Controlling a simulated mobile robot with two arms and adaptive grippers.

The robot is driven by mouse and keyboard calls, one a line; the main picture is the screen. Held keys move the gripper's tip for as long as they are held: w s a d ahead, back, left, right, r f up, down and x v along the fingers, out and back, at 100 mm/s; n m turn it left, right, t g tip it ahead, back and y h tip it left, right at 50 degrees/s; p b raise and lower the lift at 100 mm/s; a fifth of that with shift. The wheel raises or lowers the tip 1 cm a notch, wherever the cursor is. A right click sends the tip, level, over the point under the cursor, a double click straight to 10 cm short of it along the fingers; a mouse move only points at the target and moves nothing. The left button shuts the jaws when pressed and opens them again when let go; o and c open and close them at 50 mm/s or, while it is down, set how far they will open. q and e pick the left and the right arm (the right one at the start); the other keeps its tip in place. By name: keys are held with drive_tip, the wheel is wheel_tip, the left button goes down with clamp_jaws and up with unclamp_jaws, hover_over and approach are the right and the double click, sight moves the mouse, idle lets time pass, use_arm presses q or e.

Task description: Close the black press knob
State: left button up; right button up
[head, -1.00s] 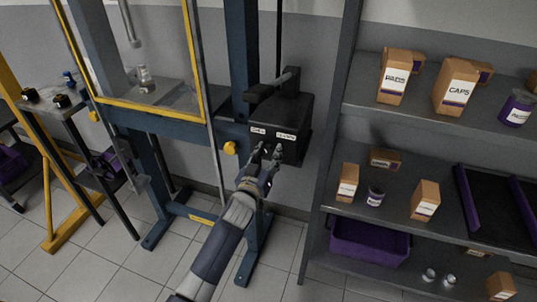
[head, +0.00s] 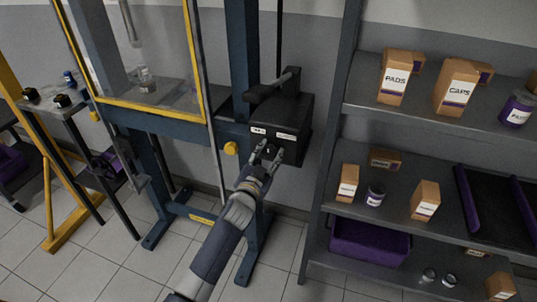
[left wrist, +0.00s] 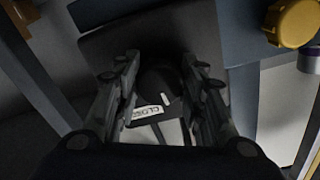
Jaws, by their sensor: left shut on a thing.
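The black press knob (left wrist: 158,82) is a dark round knob with a small white mark, on the front of the black press box (head: 292,112). In the left wrist view it sits between the two fingers of my left gripper (left wrist: 160,72), with a white label (left wrist: 148,112) reading something like "CLOSED" beside it. In the head view my left gripper (head: 267,152) reaches up to the lower front of the box, its fingers shut on the knob, which they largely hide there. My right gripper is not in view.
The blue press frame (head: 243,60) with its yellow-edged guard and a yellow knob (head: 231,148) stands left of the box. A grey shelf (head: 440,125) with cartons, jars and a purple bin (head: 368,243) stands on the right. Tiled floor lies below.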

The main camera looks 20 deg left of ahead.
use_arm(q)
drive_tip(key=m, duration=0.4)
drive_tip(key=shift+m, duration=0.3)
drive_tip(key=shift+r+m, duration=0.1)
drive_tip(key=shift+m, duration=1.5)
drive_tip(key=o, duration=1.1)
drive_tip(key=s, duration=1.2)
drive_tip(key=shift+a, duration=0.25)
